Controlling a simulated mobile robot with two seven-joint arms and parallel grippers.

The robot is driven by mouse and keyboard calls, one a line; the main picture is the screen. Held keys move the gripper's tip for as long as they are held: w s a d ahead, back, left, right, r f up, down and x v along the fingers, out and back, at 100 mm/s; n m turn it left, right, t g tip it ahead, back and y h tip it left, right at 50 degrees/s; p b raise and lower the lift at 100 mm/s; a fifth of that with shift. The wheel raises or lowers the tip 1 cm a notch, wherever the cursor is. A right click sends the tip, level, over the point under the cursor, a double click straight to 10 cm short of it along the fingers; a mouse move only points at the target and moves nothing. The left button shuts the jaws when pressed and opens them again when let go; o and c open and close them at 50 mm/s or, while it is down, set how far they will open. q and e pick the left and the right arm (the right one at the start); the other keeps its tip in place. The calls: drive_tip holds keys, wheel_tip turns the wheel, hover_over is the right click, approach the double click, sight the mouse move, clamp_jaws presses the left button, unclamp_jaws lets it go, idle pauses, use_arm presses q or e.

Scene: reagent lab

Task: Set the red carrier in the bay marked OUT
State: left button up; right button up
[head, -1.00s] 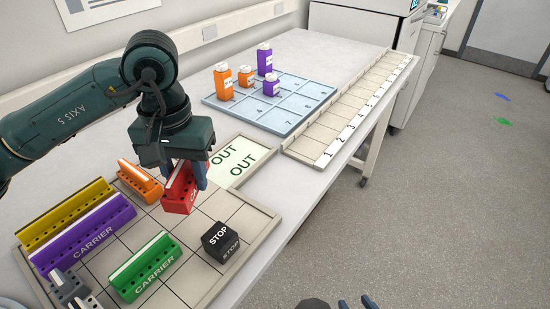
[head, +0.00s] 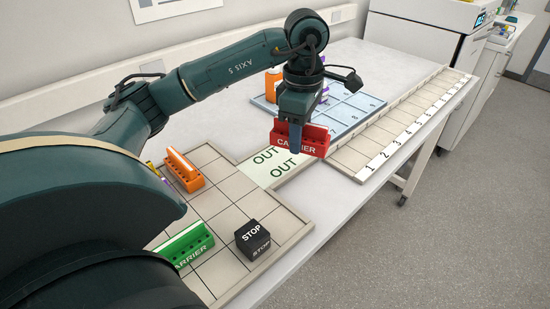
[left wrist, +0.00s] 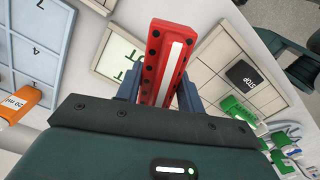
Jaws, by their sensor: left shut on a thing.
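The red carrier (head: 312,139) is held up by my left gripper (head: 296,130), whose fingers are shut on it. In the head view it hangs beyond the right end of the OUT bay, near the blue numbered tray. In the left wrist view the red carrier (left wrist: 166,62) sits between the two fingers (left wrist: 158,95), with its white strip showing. The OUT bay (head: 270,165) is a pale green patch at the far side of the gridded tray, and nothing stands on its visible part. My right gripper is not in view.
The gridded tray (head: 222,205) holds an orange carrier (head: 184,172), a green carrier (head: 185,245) and a black STOP block (head: 252,238). The blue tray (head: 352,113) holds bottles, partly hidden by my arm. A numbered rack strip (head: 400,128) lies to the right.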

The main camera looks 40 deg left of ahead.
sight(273, 163)
use_arm(q)
drive_tip(key=a+n, duration=0.8)
drive_tip(key=n, duration=0.5)
drive_tip(key=f, duration=0.9)
drive_tip(key=shift+w+f+p, duration=0.3)
drive_tip(key=shift+w+p, duration=0.05)
drive_tip(key=shift+w, duration=0.05)
drive_tip(key=shift+d, duration=0.1)
drive_tip(key=shift+f, duration=0.15)
drive_tip(key=o, duration=1)
drive_tip(key=shift+o, duration=0.2)
